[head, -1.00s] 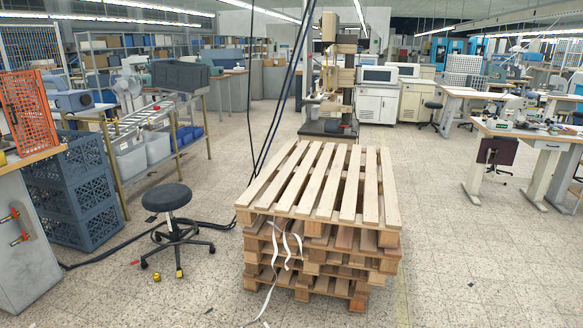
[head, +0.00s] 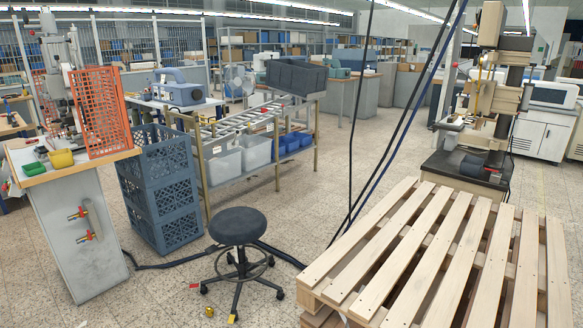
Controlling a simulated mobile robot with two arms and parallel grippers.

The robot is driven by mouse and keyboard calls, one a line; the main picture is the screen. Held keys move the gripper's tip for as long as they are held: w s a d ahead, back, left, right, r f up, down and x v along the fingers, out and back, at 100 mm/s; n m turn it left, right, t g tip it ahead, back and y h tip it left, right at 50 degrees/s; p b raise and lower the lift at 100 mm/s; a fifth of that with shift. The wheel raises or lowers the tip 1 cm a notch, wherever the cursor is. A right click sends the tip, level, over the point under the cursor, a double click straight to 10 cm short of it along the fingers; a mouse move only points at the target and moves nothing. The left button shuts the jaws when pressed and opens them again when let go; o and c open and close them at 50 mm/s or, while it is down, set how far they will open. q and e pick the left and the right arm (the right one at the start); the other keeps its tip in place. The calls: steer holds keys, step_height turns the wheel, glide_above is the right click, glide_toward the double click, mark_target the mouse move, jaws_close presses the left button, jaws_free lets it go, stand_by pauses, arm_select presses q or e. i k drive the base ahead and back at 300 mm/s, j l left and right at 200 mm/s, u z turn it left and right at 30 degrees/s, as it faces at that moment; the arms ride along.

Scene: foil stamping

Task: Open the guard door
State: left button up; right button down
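An orange mesh guard door (head: 101,110) stands upright at the right side of a wood-topped bench (head: 85,165) on the left of the head view. Behind and left of it is a grey stamping machine (head: 58,75). The door's mesh partly hides what is behind it, and I cannot tell for sure whether it is open or closed. A yellow container (head: 61,159) and a small green item (head: 34,169) sit on the bench's front edge. Neither of my grippers is in view.
A stack of pallets (head: 425,265) fills the lower right. A black stool (head: 237,226) stands on the floor before the stacked blue crates (head: 160,185). Cables hang and run across the floor. A roller rack (head: 245,125) stands behind.

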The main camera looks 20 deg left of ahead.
mark_target(113, 81)
steer(key=i+j+u, duration=0.2)
steer(key=i+u, duration=0.15)
steer(key=u, duration=0.15)
steer(key=i+u, duration=0.75)
steer(key=u, duration=0.2)
steer(key=i+j+u, duration=0.1)
steer(key=i, duration=0.3)
steer(key=i+j+u, duration=0.1)
steer(key=i+j, duration=0.15)
steer(key=i, duration=0.1)
